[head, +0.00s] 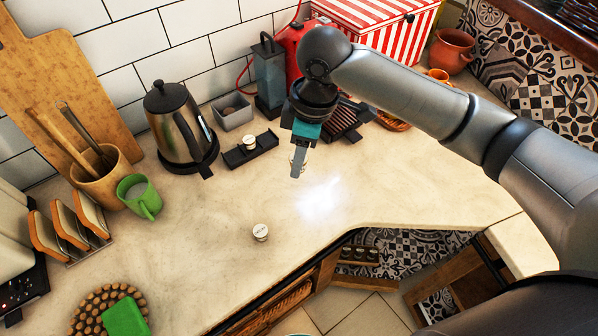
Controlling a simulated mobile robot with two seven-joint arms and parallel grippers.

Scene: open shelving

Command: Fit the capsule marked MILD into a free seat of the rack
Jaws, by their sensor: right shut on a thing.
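The dark rack (234,157) lies on the counter to the right of the kettle. A pale-topped capsule (249,141) sits in it, and the rack's other visible places look empty. Another white capsule (260,232) stands upright and alone on the open counter; its dark lettering is too small to read surely. My right gripper (298,163) is above the counter, to the right of the rack and apart from it. It is shut on a small pale capsule, mostly hidden by the fingers, with its marking unreadable. My left gripper is out of view.
A steel kettle (178,125), grey bin (232,111) and grey lantern (268,75) stand near the rack.

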